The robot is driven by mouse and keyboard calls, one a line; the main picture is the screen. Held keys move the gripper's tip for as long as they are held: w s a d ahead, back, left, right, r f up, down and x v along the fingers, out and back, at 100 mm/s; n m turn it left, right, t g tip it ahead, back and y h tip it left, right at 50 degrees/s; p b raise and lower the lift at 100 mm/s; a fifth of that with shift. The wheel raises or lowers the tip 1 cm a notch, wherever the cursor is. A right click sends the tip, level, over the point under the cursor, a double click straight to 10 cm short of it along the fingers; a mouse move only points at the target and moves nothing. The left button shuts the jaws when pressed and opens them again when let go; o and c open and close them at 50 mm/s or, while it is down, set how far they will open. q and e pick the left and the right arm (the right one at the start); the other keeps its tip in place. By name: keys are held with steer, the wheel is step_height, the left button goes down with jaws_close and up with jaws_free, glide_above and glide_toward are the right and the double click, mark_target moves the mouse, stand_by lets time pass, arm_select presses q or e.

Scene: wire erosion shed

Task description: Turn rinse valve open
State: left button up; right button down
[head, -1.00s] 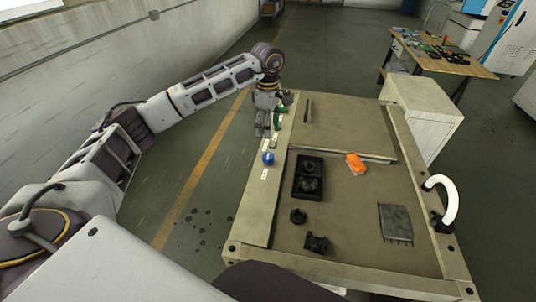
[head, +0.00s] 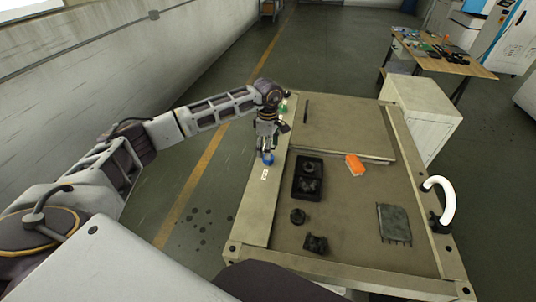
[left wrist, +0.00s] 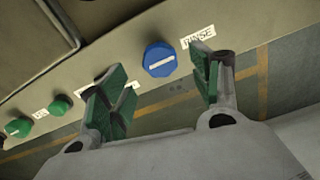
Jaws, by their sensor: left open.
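The blue rinse valve knob (left wrist: 160,59) is on the panel strip of the bench, with a white line across its face and a RINSE label (left wrist: 198,36) beside it in the left wrist view. The line runs roughly along the strip. In the head view the knob (head: 268,160) is partly hidden below my left gripper (head: 266,150). My left gripper (left wrist: 158,74) is open and empty, with its green-padded fingers on either side of the knob in the picture. I cannot tell whether they touch it. My right gripper is not in view.
Green knobs (left wrist: 60,105) sit further along the same strip. The bench tray (head: 345,225) holds a black fixture (head: 308,178), an orange object (head: 355,164), a grey plate (head: 394,223) and small black parts. A white curved tube (head: 449,200) rises at the right edge.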

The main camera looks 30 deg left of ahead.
arm_select(q)
step_height(320, 180, down, 3)
steer(key=shift+f, duration=0.7)
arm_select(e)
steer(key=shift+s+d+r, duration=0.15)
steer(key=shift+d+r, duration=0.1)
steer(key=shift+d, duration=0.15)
arm_select(q)
steer(key=c, duration=1.1)
steer(key=shift+o, duration=0.3)
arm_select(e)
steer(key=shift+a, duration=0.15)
